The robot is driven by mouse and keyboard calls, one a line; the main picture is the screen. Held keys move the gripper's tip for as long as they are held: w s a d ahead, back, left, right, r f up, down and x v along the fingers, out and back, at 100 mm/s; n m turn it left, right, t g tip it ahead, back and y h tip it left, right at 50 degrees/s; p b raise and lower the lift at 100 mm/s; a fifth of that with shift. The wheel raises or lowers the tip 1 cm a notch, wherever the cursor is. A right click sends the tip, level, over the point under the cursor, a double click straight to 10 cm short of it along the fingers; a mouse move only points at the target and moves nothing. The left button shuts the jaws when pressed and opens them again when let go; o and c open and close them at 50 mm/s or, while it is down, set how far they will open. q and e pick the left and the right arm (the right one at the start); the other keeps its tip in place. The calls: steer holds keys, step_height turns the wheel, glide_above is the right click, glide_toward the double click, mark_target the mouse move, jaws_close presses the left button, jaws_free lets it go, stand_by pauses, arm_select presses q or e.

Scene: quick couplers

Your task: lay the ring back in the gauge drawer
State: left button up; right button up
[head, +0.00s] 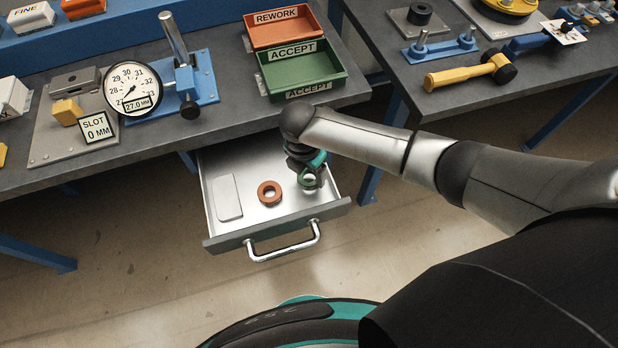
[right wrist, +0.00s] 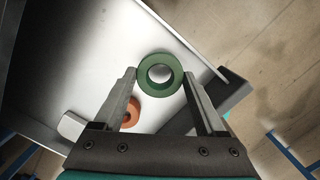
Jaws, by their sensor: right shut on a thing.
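The gauge drawer (head: 236,233) stands open below the bench, with a silver handle on its front. A green ring (right wrist: 146,76) is between the fingertips of my right gripper (right wrist: 160,78), which is shut on it. In the head view my right gripper (head: 311,178) is over the right part of the drawer, inside its walls. The ring looks nearer the wrist camera than the drawer floor, but its exact height is unclear. An orange-brown ring (head: 262,196) lies on the drawer floor left of my gripper. My left gripper is not in view.
A pale flat plate (head: 228,197) lies at the drawer's left side. On the bench stand a dial gauge (head: 133,88), a green ACCEPT bin (head: 300,71) and an orange REWORK bin (head: 277,30). A yellow-handled tool (head: 465,73) lies on the right bench.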

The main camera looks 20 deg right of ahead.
mark_target(309, 180)
step_height(309, 180, down, 2)
steer(key=shift+f, duration=0.15)
steer(key=shift+s+f, duration=0.15)
steer(key=shift+f, duration=0.15)
steer(key=shift+c, duration=0.7)
steer(key=o, duration=1.4)
